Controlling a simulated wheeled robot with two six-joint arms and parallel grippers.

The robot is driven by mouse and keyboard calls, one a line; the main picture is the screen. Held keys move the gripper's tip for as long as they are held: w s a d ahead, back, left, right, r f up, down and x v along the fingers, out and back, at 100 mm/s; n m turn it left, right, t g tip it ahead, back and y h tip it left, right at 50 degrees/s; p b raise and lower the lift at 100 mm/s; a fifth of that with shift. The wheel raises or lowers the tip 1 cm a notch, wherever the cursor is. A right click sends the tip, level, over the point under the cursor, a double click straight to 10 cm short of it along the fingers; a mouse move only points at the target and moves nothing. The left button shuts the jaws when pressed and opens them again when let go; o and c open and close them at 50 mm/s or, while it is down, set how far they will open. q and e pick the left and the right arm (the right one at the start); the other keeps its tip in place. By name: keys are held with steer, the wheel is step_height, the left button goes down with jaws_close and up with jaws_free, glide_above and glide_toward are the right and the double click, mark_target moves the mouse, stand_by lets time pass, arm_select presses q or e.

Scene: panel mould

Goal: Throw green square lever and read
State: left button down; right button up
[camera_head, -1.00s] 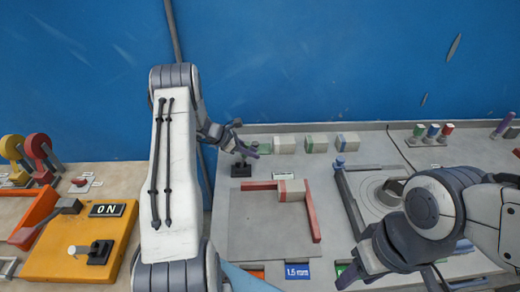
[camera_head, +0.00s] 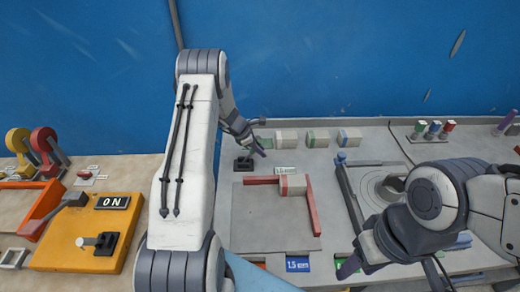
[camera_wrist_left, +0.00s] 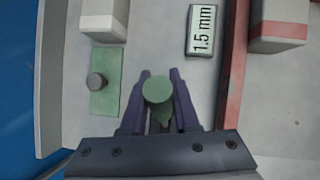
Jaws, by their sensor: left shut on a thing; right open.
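My left gripper (camera_head: 260,150) reaches down at the back of the grey panel, beside a small black base (camera_head: 243,163). In the left wrist view the left gripper (camera_wrist_left: 158,82) is shut on a green, round-topped handle (camera_wrist_left: 158,90). The lower part of the handle is hidden by the fingers, so I cannot tell what it joins. A green plate with a grey peg (camera_wrist_left: 105,90) lies left of the gripper. A plate reading "1.5 mm" (camera_wrist_left: 203,30) lies ahead to the right. My right gripper (camera_head: 348,268) is open and empty near the front of the panel.
Red bars form a corner around a block (camera_head: 293,185) on the grey panel. A blue "1.5 mm" label (camera_head: 298,264) sits at the front. Several blocks line the back edge below the blue wall. A yellow box with an "ON" sign (camera_head: 113,202) stands left.

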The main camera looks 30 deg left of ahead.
arm_select(q)
steer(key=c, duration=0.7)
jaws_free()
steer(key=shift+o, duration=0.2)
steer(key=b+v, duration=0.2)
steer(key=v, duration=0.8)
steer(key=shift+r, duration=0.15)
